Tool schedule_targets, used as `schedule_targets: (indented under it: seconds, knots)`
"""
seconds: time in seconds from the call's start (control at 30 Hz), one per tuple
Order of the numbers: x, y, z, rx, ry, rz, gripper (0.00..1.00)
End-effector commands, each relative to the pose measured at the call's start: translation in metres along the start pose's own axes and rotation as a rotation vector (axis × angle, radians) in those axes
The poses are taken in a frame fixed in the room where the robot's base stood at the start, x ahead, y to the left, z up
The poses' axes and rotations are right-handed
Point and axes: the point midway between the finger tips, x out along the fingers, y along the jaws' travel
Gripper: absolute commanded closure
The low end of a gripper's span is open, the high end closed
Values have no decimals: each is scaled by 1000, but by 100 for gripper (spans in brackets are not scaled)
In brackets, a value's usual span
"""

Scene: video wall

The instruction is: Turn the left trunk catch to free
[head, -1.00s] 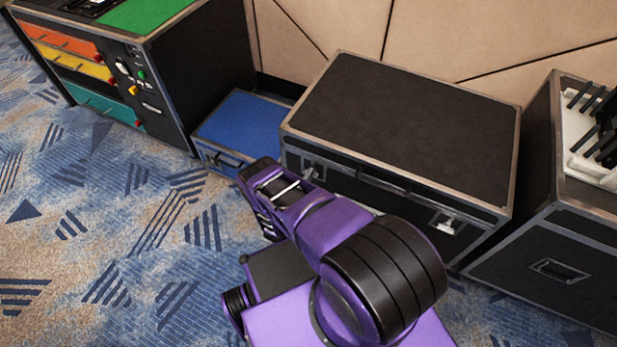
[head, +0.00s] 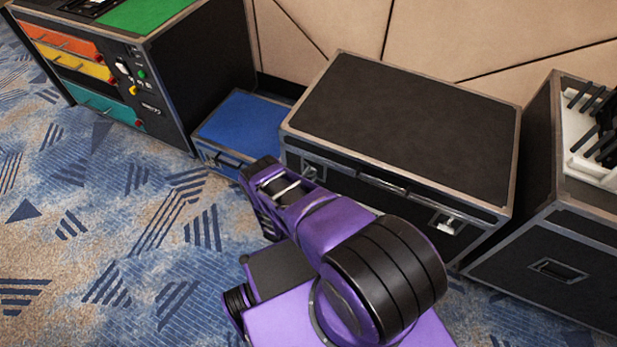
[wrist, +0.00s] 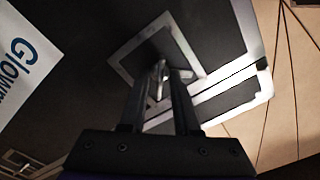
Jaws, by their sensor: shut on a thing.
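The trunk (head: 410,115) is a black case with metal edging, its lid down. Its left catch (head: 312,170) is on the front, just right of my gripper's end; its right catch (head: 447,224) is a pale metal piece farther right. In the wrist view the left catch (wrist: 161,72) sits in a square metal plate (wrist: 122,60) across the lid seam. My gripper (wrist: 162,80) is shut on the catch's small metal turning piece, with one finger on each side. In the head view the fingers are mostly hidden by my purple wrist.
A low blue case (head: 240,125) stands left of the trunk, close to my gripper. A black cabinet with coloured drawers (head: 85,65) is farther left. Another black case (head: 550,250) stands close on the right. Patterned carpet (head: 120,230) lies open in front. A panelled wall (head: 440,40) is behind.

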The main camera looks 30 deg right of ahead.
Motion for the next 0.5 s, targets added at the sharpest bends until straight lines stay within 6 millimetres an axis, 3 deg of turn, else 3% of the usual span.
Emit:
schedule_targets:
  seconds: [0.5]
  knots:
    - [1, 0, -1, -470, 2, -1, 100]
